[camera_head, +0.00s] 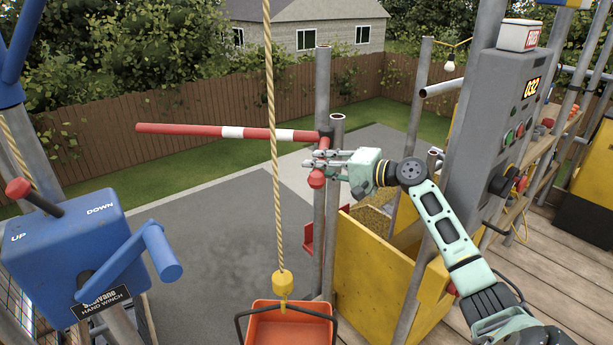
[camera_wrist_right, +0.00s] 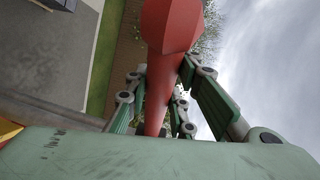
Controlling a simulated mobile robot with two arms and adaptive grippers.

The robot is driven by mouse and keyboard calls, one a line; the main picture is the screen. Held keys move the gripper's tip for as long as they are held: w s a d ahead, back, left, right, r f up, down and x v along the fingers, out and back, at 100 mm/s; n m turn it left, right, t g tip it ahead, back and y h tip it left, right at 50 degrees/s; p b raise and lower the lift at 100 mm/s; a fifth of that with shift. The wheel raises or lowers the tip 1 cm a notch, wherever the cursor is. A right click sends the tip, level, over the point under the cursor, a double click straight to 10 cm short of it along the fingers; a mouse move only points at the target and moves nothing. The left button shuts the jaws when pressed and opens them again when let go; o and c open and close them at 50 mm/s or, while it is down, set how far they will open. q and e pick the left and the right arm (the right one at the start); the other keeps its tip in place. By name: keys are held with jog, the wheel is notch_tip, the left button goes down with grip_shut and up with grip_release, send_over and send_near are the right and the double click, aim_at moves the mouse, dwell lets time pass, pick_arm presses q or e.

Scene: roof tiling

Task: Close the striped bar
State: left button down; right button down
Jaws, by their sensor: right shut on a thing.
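The red and white striped bar (camera_head: 228,132) reaches out to the left from a grey post (camera_head: 323,95) in the head view, roughly level over the grey ground. My right gripper (camera_head: 318,163) is at the bar's post end, shut on its red handle (camera_head: 317,180). In the right wrist view the red handle (camera_wrist_right: 164,75) lies between the fingers of the right gripper (camera_wrist_right: 160,98), its rounded end towards the camera. My left gripper is not in view.
An orange bucket (camera_head: 288,325) hangs on a rope (camera_head: 274,150) in front of the bar. A blue hand winch (camera_head: 75,245) stands at the left.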

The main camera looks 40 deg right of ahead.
jog(key=shift+f, duration=0.1)
jog(key=c, duration=1.5)
grip_release()
jog(key=shift+d, duration=0.1)
jog(key=shift+r, duration=0.2)
